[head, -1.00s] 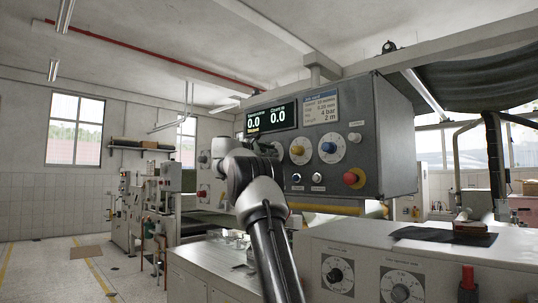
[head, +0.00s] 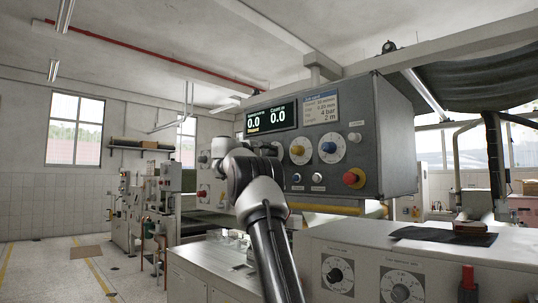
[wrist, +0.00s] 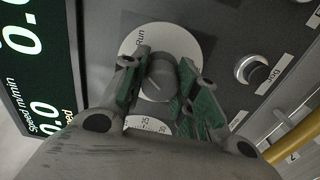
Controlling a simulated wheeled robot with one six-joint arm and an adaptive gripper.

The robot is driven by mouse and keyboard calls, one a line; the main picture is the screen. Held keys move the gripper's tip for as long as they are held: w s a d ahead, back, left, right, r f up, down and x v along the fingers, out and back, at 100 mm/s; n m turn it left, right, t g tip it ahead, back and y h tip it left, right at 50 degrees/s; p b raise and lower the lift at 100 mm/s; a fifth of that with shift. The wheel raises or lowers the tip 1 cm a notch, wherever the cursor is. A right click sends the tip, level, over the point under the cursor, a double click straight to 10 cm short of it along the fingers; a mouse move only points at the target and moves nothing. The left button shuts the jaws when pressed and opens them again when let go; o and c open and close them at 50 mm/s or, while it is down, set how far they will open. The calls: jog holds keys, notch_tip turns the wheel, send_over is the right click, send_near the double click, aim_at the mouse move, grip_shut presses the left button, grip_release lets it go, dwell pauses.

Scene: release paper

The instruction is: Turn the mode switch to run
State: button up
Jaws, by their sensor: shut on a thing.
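The mode switch is a dark grey knob (wrist: 160,80) on a round white dial plate (wrist: 175,38) marked "Run" in the wrist view. My gripper (wrist: 162,60) is shut on the knob, one green-padded finger on each side. The knob's pointer mark is not clear, so its exact setting cannot be told. In the head view my arm reaches the left part of the grey control panel (head: 395,130) and hides the switch and my fingers.
A display (head: 268,117) reads 0.0 twice. A yellow knob (head: 297,150), a blue knob (head: 328,147) and a red button (head: 353,178) sit to the right on the panel. A white cabinet with dials (head: 337,273) stands below at the right.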

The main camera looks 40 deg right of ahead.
jog(key=shift+f+m, duration=0.1)
jog(key=shift+m, duration=0.7)
jog(key=o, duration=1)
jog(key=shift+o, duration=0.2)
jog(key=a, duration=1.2)
jog(key=shift+s, duration=0.45)
